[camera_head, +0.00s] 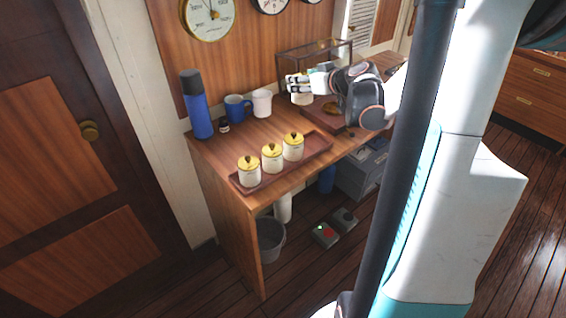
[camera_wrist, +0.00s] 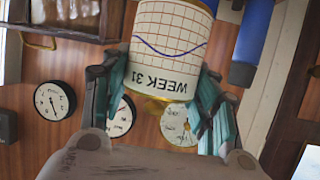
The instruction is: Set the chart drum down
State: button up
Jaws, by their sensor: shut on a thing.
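The chart drum (camera_wrist: 170,50) is a cream cylinder with gridded paper, a blue curve, brass ends and the words WEEK 31, upside down in the wrist view. My gripper (camera_wrist: 160,90) has its fingers on both sides of it. In the head view, my gripper (camera_head: 311,84) is over the desk's far part, and the drum (camera_head: 302,98) is partly hidden behind its fingers. The drum is beside a dark wooden base (camera_head: 322,117) with a brass disc (camera_head: 332,108). I cannot tell whether the drum touches anything below.
A glass case (camera_head: 318,47) stands behind my gripper. A tray (camera_head: 318,152) with three yellow-lidded jars (camera_head: 272,158) sits at the desk's front. A blue flask (camera_head: 196,105), a blue mug (camera_head: 236,107) and a white mug (camera_head: 262,103) stand along the wall side.

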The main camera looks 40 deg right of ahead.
jog(key=s+d, duration=0.2)
jog(key=d, duration=0.3)
jog(key=shift+m+h, duration=0.3)
jog(key=shift+h, duration=0.1)
jog(key=shift+w+a+f+b, duration=0.1)
jog(key=shift+f+b, duration=1.8)
jog(key=shift+f, duration=2.85)
jog(key=shift+w+a+f+b, duration=0.1)
jog(key=shift+f+b, duration=1.75)
jog(key=shift+f, duration=2.9)
jog(key=shift+f, duration=0.1)
jog(key=shift+f, duration=0.15)
jog(key=o, duration=0.9)
jog(key=shift+r, duration=0.2)
jog(key=shift+s+r, duration=0.15)
jog(key=d+p+v, duration=0.1)
jog(key=p+v, duration=0.2)
jog(key=v, duration=0.8)
jog(key=shift+s+a, duration=0.4)
jog(key=shift+a, duration=0.1)
